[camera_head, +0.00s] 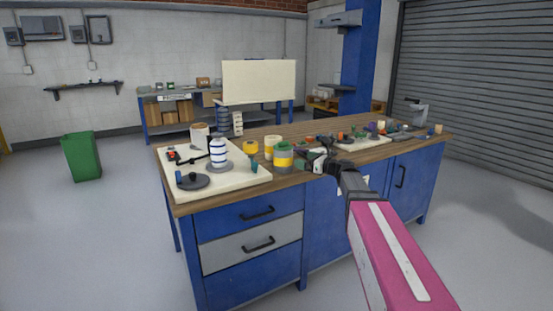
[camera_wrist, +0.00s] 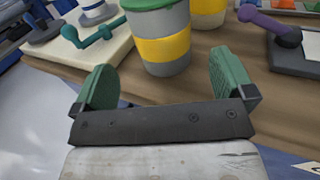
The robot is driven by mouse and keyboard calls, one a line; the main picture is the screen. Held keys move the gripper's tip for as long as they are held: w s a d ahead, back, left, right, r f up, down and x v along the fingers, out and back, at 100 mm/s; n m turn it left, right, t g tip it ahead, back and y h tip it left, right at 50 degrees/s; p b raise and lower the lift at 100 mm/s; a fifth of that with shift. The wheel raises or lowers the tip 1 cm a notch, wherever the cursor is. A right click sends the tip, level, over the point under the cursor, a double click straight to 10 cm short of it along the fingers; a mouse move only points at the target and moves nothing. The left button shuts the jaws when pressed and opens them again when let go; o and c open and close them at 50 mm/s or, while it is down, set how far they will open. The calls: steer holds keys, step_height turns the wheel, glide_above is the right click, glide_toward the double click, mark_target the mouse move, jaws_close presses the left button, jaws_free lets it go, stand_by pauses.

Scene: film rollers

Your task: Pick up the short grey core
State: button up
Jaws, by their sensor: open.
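A grey can-shaped piece with a yellow band and green top (camera_head: 283,159) stands upright near the bench's front edge. It is large in the wrist view (camera_wrist: 163,38), its top cut off by the frame. I cannot tell surely whether it is the short grey core. My gripper (camera_wrist: 163,72) is open, its green fingers spread to either side of this piece's lower part and nearer the camera. Nothing is held. In the head view my gripper (camera_head: 311,158) is just right of the piece.
A cream board (camera_head: 228,188) on the left bears a blue-and-white roller (camera_head: 217,152) and a dark disc (camera_head: 193,181). Yellow-banded pieces (camera_head: 250,147) stand behind the grey one. Small parts crowd the bench's right side. Bare wood (camera_wrist: 190,92) shows between the fingers.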

mark_target(290, 155)
steer(key=x, duration=1.1)
steer(key=shift+s+r, duration=0.15)
steer(key=c, duration=0.8)
